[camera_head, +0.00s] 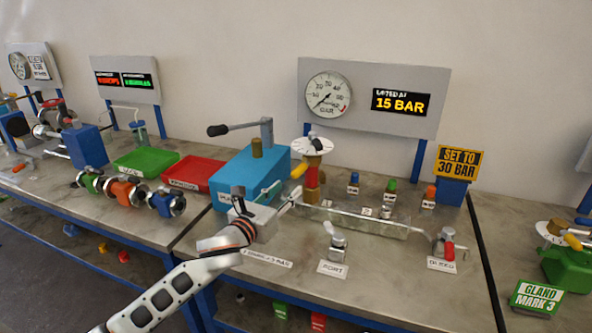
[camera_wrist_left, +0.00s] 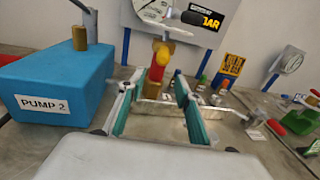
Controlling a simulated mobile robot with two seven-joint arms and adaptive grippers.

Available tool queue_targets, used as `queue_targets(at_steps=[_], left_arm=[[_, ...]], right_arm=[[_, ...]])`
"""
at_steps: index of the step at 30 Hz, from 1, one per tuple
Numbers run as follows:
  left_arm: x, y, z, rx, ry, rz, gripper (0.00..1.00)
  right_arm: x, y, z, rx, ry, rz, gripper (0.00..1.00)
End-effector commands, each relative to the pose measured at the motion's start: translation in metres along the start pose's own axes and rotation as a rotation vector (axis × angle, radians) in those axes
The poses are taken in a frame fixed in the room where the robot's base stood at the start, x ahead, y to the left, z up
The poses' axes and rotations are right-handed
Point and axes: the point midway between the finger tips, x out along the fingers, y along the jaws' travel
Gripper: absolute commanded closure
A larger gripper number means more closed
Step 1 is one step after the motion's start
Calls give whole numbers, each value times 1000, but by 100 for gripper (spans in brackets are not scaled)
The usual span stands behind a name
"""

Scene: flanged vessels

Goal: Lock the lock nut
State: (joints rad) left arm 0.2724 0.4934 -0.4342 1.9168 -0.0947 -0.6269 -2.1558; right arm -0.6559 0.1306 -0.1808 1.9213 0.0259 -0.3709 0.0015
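A gauge valve stack stands beside the blue pump box (camera_head: 250,178). It has a red body (camera_head: 312,178), a brass collar (camera_head: 312,160), a round white plate (camera_head: 312,143) on top and a yellow handle (camera_head: 298,171) at its side. I cannot tell which part is the lock nut. My left gripper (camera_head: 268,199) is in front of the pump box, low and nearer than the stack. In the left wrist view the fingers (camera_wrist_left: 153,92) are spread wide and empty, with the red body (camera_wrist_left: 157,69) seen beyond and between them, apart from both. My right gripper is not in view.
A dial gauge (camera_head: 329,94) and a "15 BAR" display (camera_head: 401,102) hang behind. A "SET TO 30 BAR" sign (camera_head: 460,162) stands right. A pipe over a clear tray (camera_head: 350,220), small fittings and the port valve (camera_head: 337,243) occupy the bench.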

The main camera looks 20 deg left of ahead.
Motion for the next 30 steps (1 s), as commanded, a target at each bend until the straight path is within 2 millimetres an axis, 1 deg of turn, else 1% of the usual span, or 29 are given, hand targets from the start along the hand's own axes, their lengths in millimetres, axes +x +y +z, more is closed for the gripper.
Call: queue_targets(at_steps=[1,2,6,8,18,21,25,30], left_arm=[[5,0,8,53,-16,-9,66],[7,1,12,79,-22,-13,66],[14,0,18,133,-35,-21,66],[19,0,18,135,-35,-21,66],[68,-1,20,131,-34,-20,66],[78,-1,20,132,-34,-20,66],[86,-1,20,131,-34,-20,66],[89,-1,20,132,-34,-21,66]], right_arm=[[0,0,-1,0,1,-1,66],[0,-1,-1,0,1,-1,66],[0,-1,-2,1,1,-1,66],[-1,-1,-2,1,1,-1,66],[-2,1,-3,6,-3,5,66],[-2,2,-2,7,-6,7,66],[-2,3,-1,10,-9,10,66],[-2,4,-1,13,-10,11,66]])
